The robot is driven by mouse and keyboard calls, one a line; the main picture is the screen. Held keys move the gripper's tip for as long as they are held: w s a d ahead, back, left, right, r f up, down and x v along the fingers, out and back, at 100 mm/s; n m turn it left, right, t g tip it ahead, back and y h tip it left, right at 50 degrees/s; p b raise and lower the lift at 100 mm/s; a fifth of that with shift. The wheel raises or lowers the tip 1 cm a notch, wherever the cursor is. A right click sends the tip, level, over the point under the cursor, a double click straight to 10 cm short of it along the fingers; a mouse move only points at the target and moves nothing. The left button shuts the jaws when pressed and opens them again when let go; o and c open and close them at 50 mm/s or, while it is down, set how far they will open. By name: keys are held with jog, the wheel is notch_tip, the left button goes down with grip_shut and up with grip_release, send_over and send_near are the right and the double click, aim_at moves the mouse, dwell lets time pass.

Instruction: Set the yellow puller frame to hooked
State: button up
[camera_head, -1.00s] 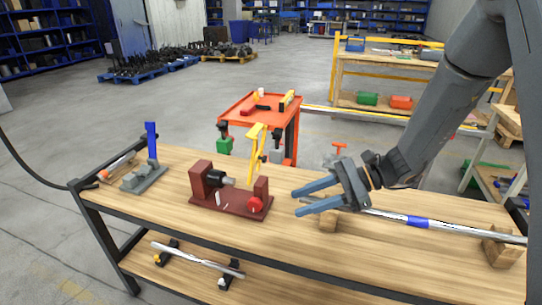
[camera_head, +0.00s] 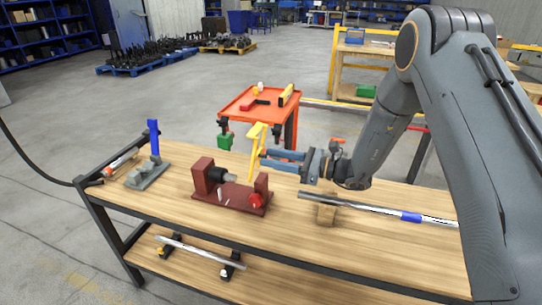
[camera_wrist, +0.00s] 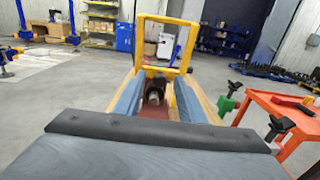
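The yellow puller frame (camera_head: 252,150) stands upright behind the right part of the maroon screw jack (camera_head: 230,193) on the bench. In the wrist view the frame (camera_wrist: 162,18) is a yellow rectangle straight ahead, with its lower bar near my fingertips. My gripper (camera_head: 264,158) is level, just right of the frame, with its blue-grey fingers pointing left at it. In the wrist view my gripper (camera_wrist: 158,74) is open, with a clear gap between the fingers. The jack's black cylinder (camera_wrist: 154,93) shows through that gap. I cannot tell whether a finger touches the frame.
A grey fixture with a blue upright (camera_head: 153,138) stands at the left. An orange cart (camera_head: 240,107) is behind the bench. The bench front is clear.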

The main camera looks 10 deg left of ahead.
jog(key=shift+a, duration=0.45)
grip_shut()
